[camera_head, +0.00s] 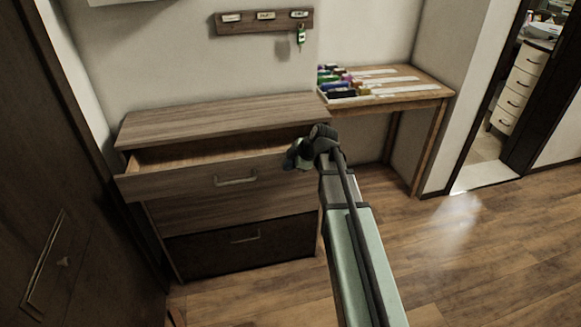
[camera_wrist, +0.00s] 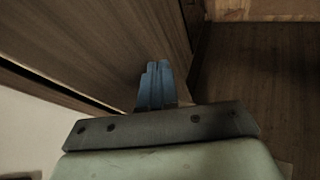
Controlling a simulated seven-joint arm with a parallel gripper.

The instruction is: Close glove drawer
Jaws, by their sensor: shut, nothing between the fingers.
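A wooden chest of drawers (camera_head: 220,122) stands against the wall in the head view. Its top drawer (camera_head: 165,183) is pulled out, with a bar handle (camera_head: 236,182) on its front. My wrist hides the drawer's right end in the head view.
The lower drawers are flush, the bottom one dark (camera_head: 240,246). A small desk (camera_head: 415,92) with colourful items stands to the right. A key rack (camera_head: 264,21) hangs above. A dark door (camera_head: 60,190) is close on the left. The floor (camera_head: 480,270) at right is clear.

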